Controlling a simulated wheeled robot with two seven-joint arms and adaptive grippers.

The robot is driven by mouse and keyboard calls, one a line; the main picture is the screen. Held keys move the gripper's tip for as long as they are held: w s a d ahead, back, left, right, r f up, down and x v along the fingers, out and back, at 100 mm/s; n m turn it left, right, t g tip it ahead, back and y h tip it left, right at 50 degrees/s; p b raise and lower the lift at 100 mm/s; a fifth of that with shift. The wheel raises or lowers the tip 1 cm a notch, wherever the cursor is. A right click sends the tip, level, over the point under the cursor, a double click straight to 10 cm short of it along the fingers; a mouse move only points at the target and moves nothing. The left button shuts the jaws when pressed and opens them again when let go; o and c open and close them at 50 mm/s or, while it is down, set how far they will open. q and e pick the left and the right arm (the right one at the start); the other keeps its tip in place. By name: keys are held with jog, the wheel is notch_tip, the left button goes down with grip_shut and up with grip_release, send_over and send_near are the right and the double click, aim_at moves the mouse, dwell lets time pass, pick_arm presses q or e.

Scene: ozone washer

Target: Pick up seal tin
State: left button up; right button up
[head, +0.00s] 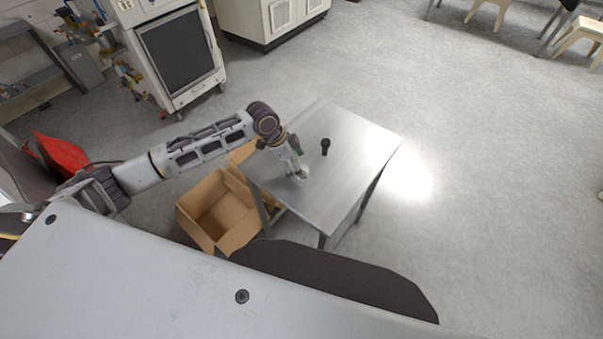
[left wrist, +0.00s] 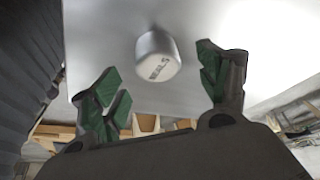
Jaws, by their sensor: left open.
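The seal tin (left wrist: 158,56) is a small silver cylinder with dark lettering that looks like "SEALS", on the metal table top in the left wrist view. My left gripper (left wrist: 157,66) is open, with green-padded fingers on either side of the tin in the picture. Gaps show between the tin and both fingers, and nothing is held. In the head view my left gripper (head: 299,173) is low over the left part of the table (head: 345,185). My right gripper is not in view.
An open cardboard box (head: 218,211) is on the floor left of the table. The table's right side is clear. A white cabinet (head: 176,55) stands at the back left.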

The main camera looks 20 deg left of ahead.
pick_arm(q)
jog(key=shift+x, duration=2.2)
jog(key=shift+s, duration=0.1)
jog(key=c, duration=1.1)
jog(key=shift+r, duration=0.2)
jog(key=shift+r, duration=4.85)
